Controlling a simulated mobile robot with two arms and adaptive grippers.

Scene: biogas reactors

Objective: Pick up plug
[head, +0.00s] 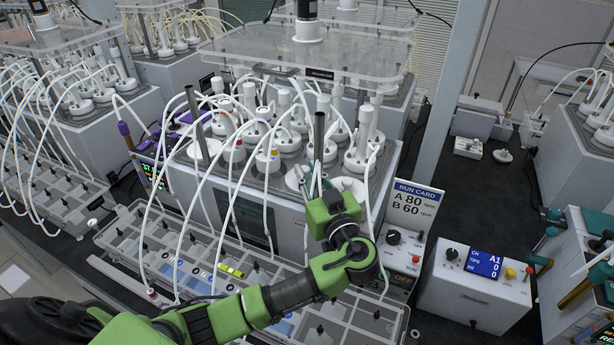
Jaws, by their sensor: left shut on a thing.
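My left arm comes in from the lower left, and its green wrist is at the front right edge of the central reactor unit (290,240). My left gripper (316,186) points away from me, over the unit's top by the front right vessels. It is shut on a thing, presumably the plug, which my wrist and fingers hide. A white disc-shaped lid (297,176) and a dark upright post (319,138) are right beside the fingers. My right gripper is not in view.
White tubes arch in front of the unit around my arm. A clear shelf (310,52) hangs over the vessels. A run card (412,208) stands right of my wrist, by a control box (475,290). The dark bench (490,200) behind is partly clear.

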